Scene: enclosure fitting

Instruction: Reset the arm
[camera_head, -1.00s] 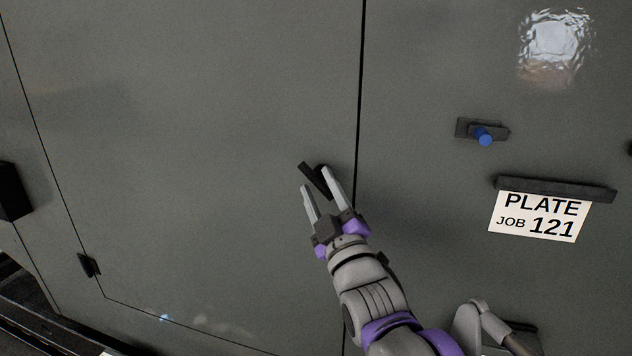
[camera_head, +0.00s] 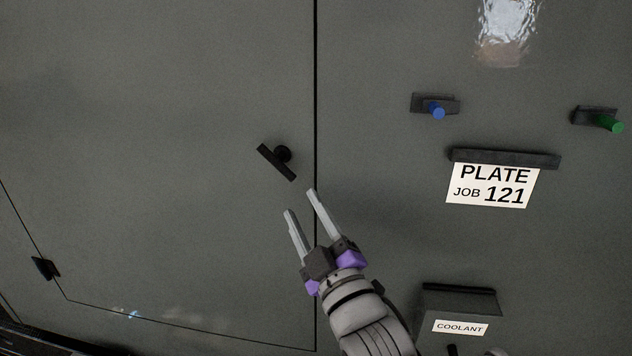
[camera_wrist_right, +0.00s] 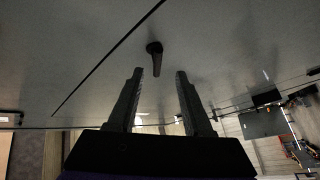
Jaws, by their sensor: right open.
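My right gripper (camera_head: 300,205) is open and empty in front of the grey enclosure, just below a black door handle (camera_head: 277,162). Its two pale fingers point up and left, and the fingertips are clear of the handle. In the right wrist view the open fingers (camera_wrist_right: 156,75) show as dark shapes, with the handle (camera_wrist_right: 155,58) beyond and between them. My left gripper is not in these views.
The grey door (camera_head: 150,120) meets the fixed panel at a dark vertical seam. On the panel are a blue knob (camera_head: 437,112), a green knob (camera_head: 611,124), a "PLATE JOB 121" card (camera_head: 491,186) and a box labelled COOLANT (camera_head: 460,300). A dark hinge (camera_head: 45,268) is at lower left.

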